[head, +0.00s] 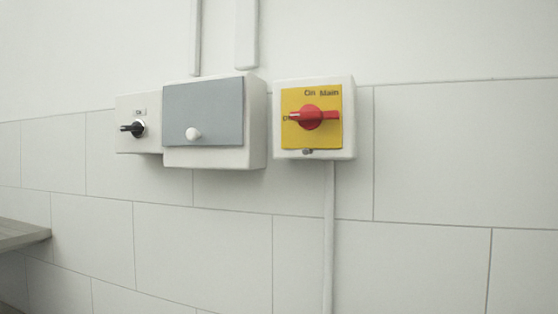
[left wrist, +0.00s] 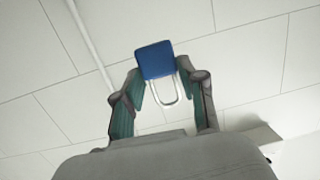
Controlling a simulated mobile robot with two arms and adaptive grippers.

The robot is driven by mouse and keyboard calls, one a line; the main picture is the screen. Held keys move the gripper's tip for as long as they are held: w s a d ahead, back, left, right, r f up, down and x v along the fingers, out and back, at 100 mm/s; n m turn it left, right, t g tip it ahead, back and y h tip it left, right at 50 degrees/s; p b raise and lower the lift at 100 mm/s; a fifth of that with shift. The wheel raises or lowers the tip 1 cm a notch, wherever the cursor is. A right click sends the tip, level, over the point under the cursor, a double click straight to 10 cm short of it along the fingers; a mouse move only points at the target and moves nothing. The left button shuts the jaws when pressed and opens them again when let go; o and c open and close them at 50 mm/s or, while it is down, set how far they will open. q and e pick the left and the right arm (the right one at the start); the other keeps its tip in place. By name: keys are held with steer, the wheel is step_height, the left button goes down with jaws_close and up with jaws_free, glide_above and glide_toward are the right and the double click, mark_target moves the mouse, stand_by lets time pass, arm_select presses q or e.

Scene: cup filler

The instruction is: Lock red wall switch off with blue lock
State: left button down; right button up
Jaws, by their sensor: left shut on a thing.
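The red switch (head: 312,117) sits on a yellow plate on a white wall box (head: 346,119). Its handle lies horizontal, with one end at the partly covered label on the left, which seems to read "Off". "On" and "Main" are printed above it. A small grey part (head: 307,152) is below the handle. My left gripper (left wrist: 161,82) is shut on the blue lock (left wrist: 156,60) in the left wrist view. The lock's blue body is beyond the fingertips, and its silver shackle (left wrist: 163,92) lies between the fingers, toward the palm. Neither gripper shows in the head view.
Left of the red switch are a grey-fronted box (head: 205,112) with a white knob and a small box with a black knob (head: 132,129). A conduit (head: 328,240) runs down below the switch. A shelf edge (head: 20,234) is at the lower left. The tiled wall at right is bare.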

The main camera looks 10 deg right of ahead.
arm_select(q)
steer(key=s+d+r+m+g+h+p, duration=0.1)
steer(key=d+r+m+g+h, duration=0.1)
steer(key=d+r, duration=0.5)
steer(key=s+d+r+m+g+h, duration=0.1)
steer(key=d+r+m, duration=0.1)
steer(key=r, duration=1)
steer(key=s+d+r+m+g+h+p, duration=0.1)
steer(key=d+r+g+h, duration=0.1)
steer(key=d+r, duration=0.5)
step_height(320, 180, up, 10)
steer(key=s+a+n+t+y, duration=0.1)
steer(key=s+a+t, duration=0.1)
steer(key=s+a, duration=0.1)
steer(key=w+d+f+p, duration=0.1)
steer(key=w+d+p, duration=0.2)
steer(key=w+d, duration=0.2)
steer(key=shift+w+f+p, duration=0.15)
steer(key=shift+w+p, duration=0.15)
steer(key=shift+w, duration=1.05)
steer(key=shift+d, duration=0.1)
steer(key=c, duration=0.6)
jaws_free()
